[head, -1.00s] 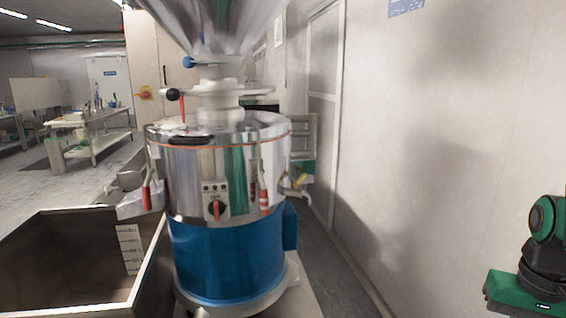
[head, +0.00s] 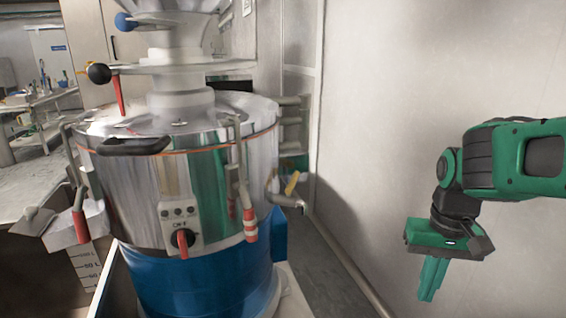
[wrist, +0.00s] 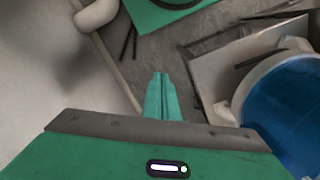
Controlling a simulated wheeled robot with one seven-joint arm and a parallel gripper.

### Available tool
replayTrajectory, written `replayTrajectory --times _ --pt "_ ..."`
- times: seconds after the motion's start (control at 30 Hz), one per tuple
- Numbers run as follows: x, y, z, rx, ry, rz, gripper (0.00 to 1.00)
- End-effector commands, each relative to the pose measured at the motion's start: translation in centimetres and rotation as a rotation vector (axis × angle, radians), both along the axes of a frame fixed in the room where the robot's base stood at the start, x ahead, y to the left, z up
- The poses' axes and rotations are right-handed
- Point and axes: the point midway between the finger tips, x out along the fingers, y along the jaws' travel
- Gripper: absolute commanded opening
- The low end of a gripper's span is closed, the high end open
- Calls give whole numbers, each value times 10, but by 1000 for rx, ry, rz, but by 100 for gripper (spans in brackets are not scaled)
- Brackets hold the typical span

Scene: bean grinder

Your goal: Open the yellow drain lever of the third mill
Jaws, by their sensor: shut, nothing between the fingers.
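The mill (head: 170,190) stands left of centre in the head view, with a polished steel drum above a blue base (head: 205,283). A small yellow lever (head: 292,183) shows at the right side of the drum, by a metal drain spout (head: 288,202). My gripper (head: 427,298) hangs at the right of the head view, fingers together and pointing down, empty. It is apart from the mill, to the right of the lever. In the wrist view my gripper (wrist: 162,80) is shut above the floor, and the blue base (wrist: 285,105) is at the right. The yellow lever is not visible there.
A strip of floor (head: 320,265) between mill and wall is free. Red-handled clamps (head: 249,222) stick out from the drum.

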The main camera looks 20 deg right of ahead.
Motion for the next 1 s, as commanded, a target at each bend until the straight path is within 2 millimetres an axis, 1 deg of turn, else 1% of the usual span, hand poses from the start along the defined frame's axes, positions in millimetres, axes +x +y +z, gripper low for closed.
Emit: replayTrajectory --times 0.23,0.3,0.37,0.47,0.5,0.57,0.6,0.67,0.7,0.8,0.83,0.9,1.0 --pt "0 0 0 1 -1 1 0" --pt "-6 1 9 2 -22 14 0" --pt "6 3 17 7 -38 43 0" --pt "47 13 39 25 -78 155 0" --pt "69 18 52 36 -103 215 0" --pt "104 29 75 51 -144 324 0" --pt "127 38 92 61 -172 402 0" --pt "160 53 117 74 -213 529 0" --pt "180 63 133 82 -238 617 0" --pt "222 89 169 97 -292 839 0" --pt "232 97 180 100 -307 907 0" --pt "252 112 201 104 -336 1057 0" --pt "271 129 224 103 -368 1242 0"
